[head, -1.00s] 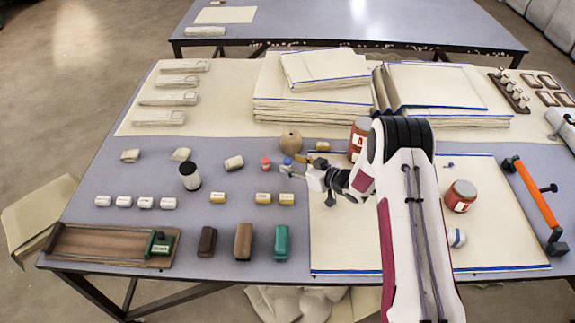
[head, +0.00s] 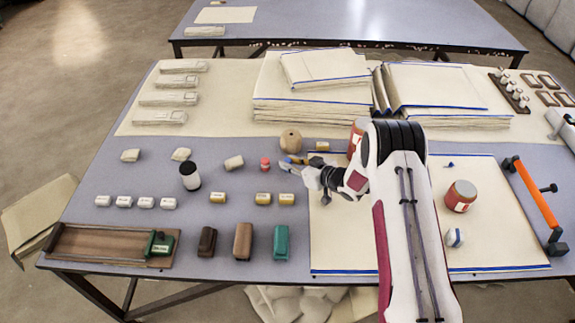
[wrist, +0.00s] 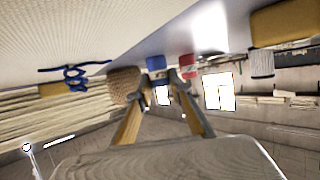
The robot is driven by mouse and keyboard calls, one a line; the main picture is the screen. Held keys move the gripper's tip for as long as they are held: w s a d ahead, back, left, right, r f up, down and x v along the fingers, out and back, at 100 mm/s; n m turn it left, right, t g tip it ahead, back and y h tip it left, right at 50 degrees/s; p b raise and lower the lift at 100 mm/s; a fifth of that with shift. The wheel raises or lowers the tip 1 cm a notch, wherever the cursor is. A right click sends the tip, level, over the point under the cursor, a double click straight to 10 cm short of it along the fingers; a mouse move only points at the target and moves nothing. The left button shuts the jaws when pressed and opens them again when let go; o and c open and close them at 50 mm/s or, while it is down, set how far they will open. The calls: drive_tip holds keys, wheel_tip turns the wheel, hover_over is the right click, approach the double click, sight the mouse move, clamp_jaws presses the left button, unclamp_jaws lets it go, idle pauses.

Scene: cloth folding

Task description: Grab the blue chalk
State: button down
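The blue chalk (wrist: 156,63) is a short blue cylinder in the wrist view, just beyond my fingertips and roughly in line with the gap between them. In the head view it is mostly hidden by my gripper (head: 288,164). My gripper, also in the wrist view (wrist: 162,82), has its two fingers apart with a gap between the tips. I cannot tell whether a finger touches the chalk. A red chalk (head: 265,164) stands just left of my gripper in the head view, and it shows right of the blue one in the wrist view (wrist: 188,66).
A yellow-labelled block (head: 322,146) and a red jar (head: 357,135) are near. A cream sheet (head: 335,240) lies under my arm.

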drive_tip(key=shift+r, duration=0.15)
wheel_tip(320, 180, up, 10)
idle(1.1)
